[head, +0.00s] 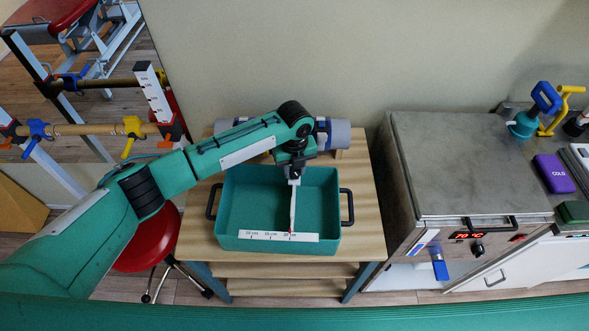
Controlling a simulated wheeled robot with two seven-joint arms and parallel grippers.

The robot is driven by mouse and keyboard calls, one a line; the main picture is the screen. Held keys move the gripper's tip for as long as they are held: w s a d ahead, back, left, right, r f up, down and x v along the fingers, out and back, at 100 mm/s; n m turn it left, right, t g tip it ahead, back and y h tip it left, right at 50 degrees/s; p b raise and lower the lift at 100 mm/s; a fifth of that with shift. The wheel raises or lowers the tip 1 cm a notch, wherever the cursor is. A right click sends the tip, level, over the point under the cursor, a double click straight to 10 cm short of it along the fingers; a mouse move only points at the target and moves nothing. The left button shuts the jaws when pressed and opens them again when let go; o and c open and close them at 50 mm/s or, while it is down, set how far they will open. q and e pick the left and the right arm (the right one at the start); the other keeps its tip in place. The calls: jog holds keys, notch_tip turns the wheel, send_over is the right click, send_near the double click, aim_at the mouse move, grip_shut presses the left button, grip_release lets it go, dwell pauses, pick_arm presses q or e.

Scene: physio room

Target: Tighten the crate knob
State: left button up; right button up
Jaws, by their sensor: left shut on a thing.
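A green crate (232,203) with black side handles stands on a wooden table. A white scale strip with centimetre marks (260,235) runs along its front rim. A thin white divider (293,212) runs front to back in the right part of the crate, its front end, with a red tip, near the 20 cm mark. My left gripper (294,180) points down over the divider's far end. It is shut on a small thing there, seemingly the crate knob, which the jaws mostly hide. My right gripper is not in view.
A grey rolled item (333,134) lies behind the crate against the wall. A steel heater unit (455,160) with a red display stands close on the right. A red stool (150,245) is left of the table (362,200). The crate's left part is empty.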

aim_at(295, 172)
pick_arm(q)
jog(key=m+b, duration=0.1)
jog(key=m, duration=0.3)
jog(key=shift+m, duration=0.4)
dwell(0.4)
jog(key=o, duration=1)
jog(key=shift+c, duration=0.2)
notch_tip(295, 172, up, 14)
jog(key=b, duration=0.4)
jog(key=shift+f, duration=0.1)
